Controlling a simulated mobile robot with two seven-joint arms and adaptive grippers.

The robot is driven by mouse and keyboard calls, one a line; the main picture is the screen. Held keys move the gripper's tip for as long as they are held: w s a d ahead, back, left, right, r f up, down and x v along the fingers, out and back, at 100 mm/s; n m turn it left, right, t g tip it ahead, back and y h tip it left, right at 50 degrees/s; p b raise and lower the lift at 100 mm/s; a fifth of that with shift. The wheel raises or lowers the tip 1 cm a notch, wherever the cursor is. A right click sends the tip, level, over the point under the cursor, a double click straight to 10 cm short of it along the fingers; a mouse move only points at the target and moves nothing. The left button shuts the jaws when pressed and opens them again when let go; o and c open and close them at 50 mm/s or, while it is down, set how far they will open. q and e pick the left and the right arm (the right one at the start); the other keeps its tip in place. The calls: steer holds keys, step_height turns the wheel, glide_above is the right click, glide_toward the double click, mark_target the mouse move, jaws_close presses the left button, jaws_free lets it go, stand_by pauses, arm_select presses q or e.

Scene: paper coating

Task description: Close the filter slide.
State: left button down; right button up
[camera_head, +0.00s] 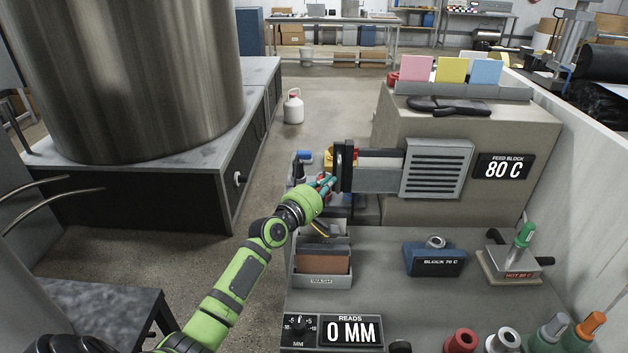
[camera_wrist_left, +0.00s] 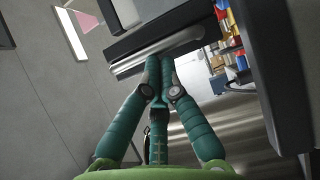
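The filter slide (camera_head: 378,181) is a grey drawer-like body that sticks out to the left of the feed block's vented housing (camera_head: 437,168). A dark upright end plate (camera_head: 344,166) is at its left end. My left gripper (camera_head: 331,183) is at the left of this end plate. In the left wrist view, its teal fingers (camera_wrist_left: 160,60) come together at the tips, beside a silver bar (camera_wrist_left: 155,54) on a dark part. I see nothing held between them; whether the tips touch the bar is unclear. My right gripper is not in view.
The feed block (camera_head: 450,205) has an 80 C sign (camera_head: 502,167). A bench below carries a file box (camera_head: 322,270), a blue block (camera_head: 435,261), a hot plate (camera_head: 510,268) and a "0 MM" readout (camera_head: 351,332). Floor is open left of the bench.

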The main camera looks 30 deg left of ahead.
arm_select(q)
steer(key=p, duration=0.2)
glide_toward(370, 172)
steer(key=w+d, duration=0.5)
steer(key=w, duration=0.1)
steer(key=shift+w+d, duration=0.5)
steer(key=shift+w, duration=0.05)
steer(key=shift+s+f, duration=0.1)
